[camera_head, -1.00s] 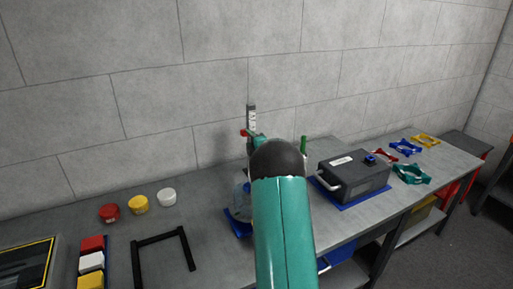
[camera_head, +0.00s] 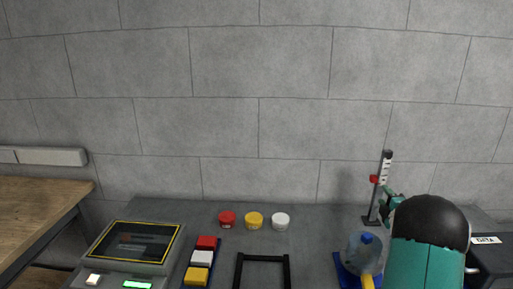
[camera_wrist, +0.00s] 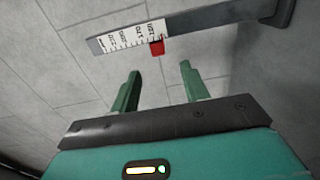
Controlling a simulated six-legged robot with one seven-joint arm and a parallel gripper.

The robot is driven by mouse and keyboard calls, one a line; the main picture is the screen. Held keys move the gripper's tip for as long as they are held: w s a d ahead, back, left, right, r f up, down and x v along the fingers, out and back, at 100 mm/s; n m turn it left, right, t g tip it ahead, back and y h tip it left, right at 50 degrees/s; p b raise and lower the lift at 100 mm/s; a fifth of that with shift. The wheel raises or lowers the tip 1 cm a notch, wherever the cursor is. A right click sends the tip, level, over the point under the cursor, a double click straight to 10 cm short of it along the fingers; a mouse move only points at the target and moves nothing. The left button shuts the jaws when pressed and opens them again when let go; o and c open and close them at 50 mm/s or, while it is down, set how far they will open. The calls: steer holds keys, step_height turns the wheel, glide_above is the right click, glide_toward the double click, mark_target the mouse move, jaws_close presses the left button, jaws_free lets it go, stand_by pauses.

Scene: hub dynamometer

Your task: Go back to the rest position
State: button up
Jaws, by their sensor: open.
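My gripper (camera_wrist: 158,92) is open and empty in the wrist view, its two green fingers apart. Ahead of it is an upright scale post (camera_wrist: 185,25) with printed marks and a red slider (camera_wrist: 157,48). The slider lies beyond the fingertips, not between them. In the head view the scale post (camera_head: 385,170) stands at the back of the bench at the right, with its red slider (camera_head: 374,179) near the upper part. My teal arm covers the bench in front of it, and the gripper is mostly hidden there.
A dark box (camera_head: 487,258) is to the right. Red (camera_head: 227,219), yellow (camera_head: 254,220) and white (camera_head: 280,221) round pieces, a black frame (camera_head: 262,257) and a screen console (camera_head: 134,248) are further left.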

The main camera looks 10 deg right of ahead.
steer(key=s+a+r+m+g, duration=0.3)
steer(key=a+r+m, duration=0.25)
steer(key=a, duration=0.55)
steer(key=s+a+r+m+g, duration=0.2)
steer(key=s+a+r+m, duration=0.15)
steer(key=a+r, duration=0.55)
steer(key=s+a+f+m+g+y, duration=0.2)
steer(key=s+a+f+g, duration=0.1)
steer(key=s+a, duration=1)
steer(key=s+a+f+m+g+y, duration=0.3)
steer(key=s+a, duration=1)
steer(key=s, duration=0.1)
steer(key=shift+a+f+m+g, duration=0.25)
steer(key=shift+m+g, duration=0.05)
steer(key=shift+g, duration=0.1)
steer(key=shift+w, duration=0.1)
